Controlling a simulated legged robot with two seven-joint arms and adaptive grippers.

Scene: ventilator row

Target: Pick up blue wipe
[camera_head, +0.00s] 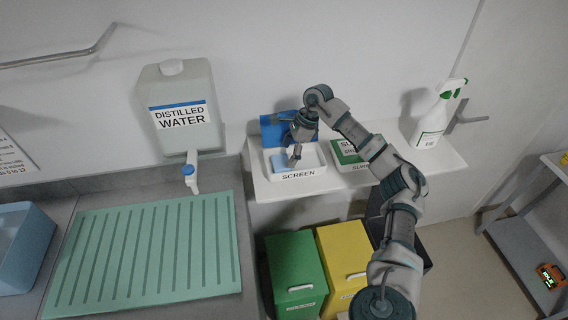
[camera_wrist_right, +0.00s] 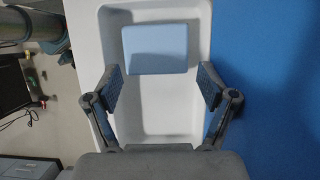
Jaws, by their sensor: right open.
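The blue wipe (camera_wrist_right: 155,49) is a light blue folded rectangle lying in a white tray. In the head view the wipe (camera_head: 281,163) shows at the left of the tray (camera_head: 311,172) labelled SCREEN, on a white shelf. My right gripper (camera_head: 295,158) is over this tray, pointing down, and partly covers it. In the right wrist view my right gripper (camera_wrist_right: 158,88) is open, with nothing between its fingers. The wipe lies beyond the fingertips, apart from them. My left gripper is not in view.
A blue panel (camera_head: 271,134) stands behind the SCREEN tray. A second tray with a green item (camera_head: 345,151) is to its right, and a spray bottle (camera_head: 436,118) stands at the shelf's right end. Green (camera_head: 295,262) and yellow (camera_head: 341,258) bins are below. A distilled water container (camera_head: 180,106) is left.

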